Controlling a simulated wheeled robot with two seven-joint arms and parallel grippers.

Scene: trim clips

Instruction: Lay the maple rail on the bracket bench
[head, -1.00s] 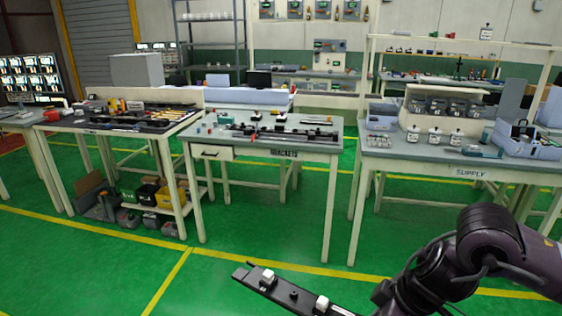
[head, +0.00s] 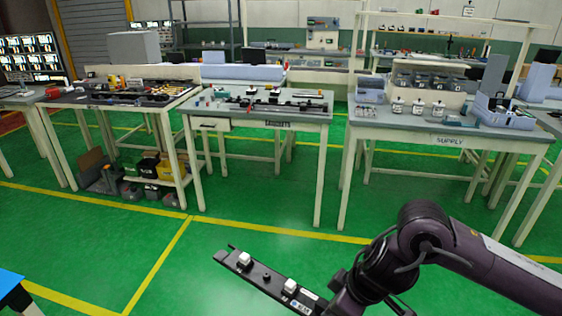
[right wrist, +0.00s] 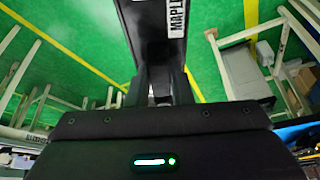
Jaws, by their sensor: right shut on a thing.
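The maple rail (head: 268,281) is a long dark bar with white blocks on top, held out over the floor at the bottom of the head view. In the right wrist view the rail (right wrist: 152,30) shows its white label reading MAPLE. My right gripper (right wrist: 160,82) is shut on the rail; the fingertips are partly hidden behind it. My left gripper is not in view.
A bench marked SUPPLY (head: 405,124) with jars and a blue-grey bin stands at right. A tool-covered bench (head: 72,99) with bins below stands at left. A blue-topped thing (head: 9,281) cuts into the lower left corner. Green floor between me and the benches is clear.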

